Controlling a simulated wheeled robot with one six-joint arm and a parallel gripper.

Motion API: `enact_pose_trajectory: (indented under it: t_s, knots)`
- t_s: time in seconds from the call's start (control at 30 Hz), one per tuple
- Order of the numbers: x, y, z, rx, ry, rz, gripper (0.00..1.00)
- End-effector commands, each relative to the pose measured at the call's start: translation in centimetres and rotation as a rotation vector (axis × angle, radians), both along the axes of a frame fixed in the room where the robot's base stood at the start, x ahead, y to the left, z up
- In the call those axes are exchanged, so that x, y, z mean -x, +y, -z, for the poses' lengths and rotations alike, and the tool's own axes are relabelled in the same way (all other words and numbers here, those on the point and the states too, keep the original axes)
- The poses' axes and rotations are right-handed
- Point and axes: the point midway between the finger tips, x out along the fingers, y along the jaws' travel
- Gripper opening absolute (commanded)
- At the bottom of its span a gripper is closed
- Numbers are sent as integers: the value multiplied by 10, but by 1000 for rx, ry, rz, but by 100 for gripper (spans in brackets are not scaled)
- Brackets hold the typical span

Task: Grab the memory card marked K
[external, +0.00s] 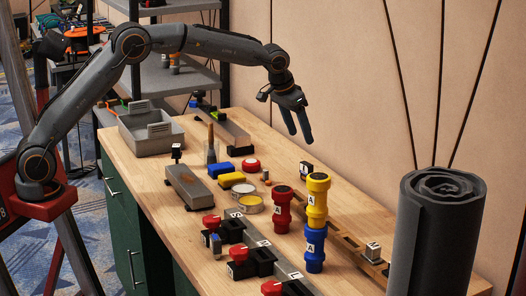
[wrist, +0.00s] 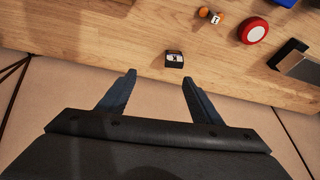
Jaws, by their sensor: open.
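A small black block with a white label (wrist: 174,59) lies on the wooden table near its wall-side edge. It looks like the memory card, but I cannot read its letter. In the external view a small dark piece with a white mark (external: 306,170), likely the same one, is behind the red and yellow stacked pieces. My gripper (external: 300,137) is open and empty above the back edge of the table, higher than this piece. In the wrist view the block is just beyond the gap between my open fingertips (wrist: 158,76), apart from them.
Stacked red (external: 282,211), yellow (external: 317,202) and blue (external: 314,249) pieces marked A stand near the piece. A red round item (wrist: 253,30) and a small orange item (wrist: 204,12) lie nearby. The wall (external: 350,80) rises behind the table. A dark roll (external: 437,240) stands at right.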

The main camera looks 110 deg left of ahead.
Motion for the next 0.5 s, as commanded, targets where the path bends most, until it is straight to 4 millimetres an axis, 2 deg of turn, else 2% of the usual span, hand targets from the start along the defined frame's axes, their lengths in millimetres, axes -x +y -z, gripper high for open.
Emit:
enact_pose_trajectory:
  t_s: [0.03, 0.2, 0.5]
  knots:
    - [2, 12, 2, -4, -4, -16, 59]
    - [8, 44, 6, -15, -15, -61, 59]
    - [8, 39, 71, -12, -11, -54, 59]
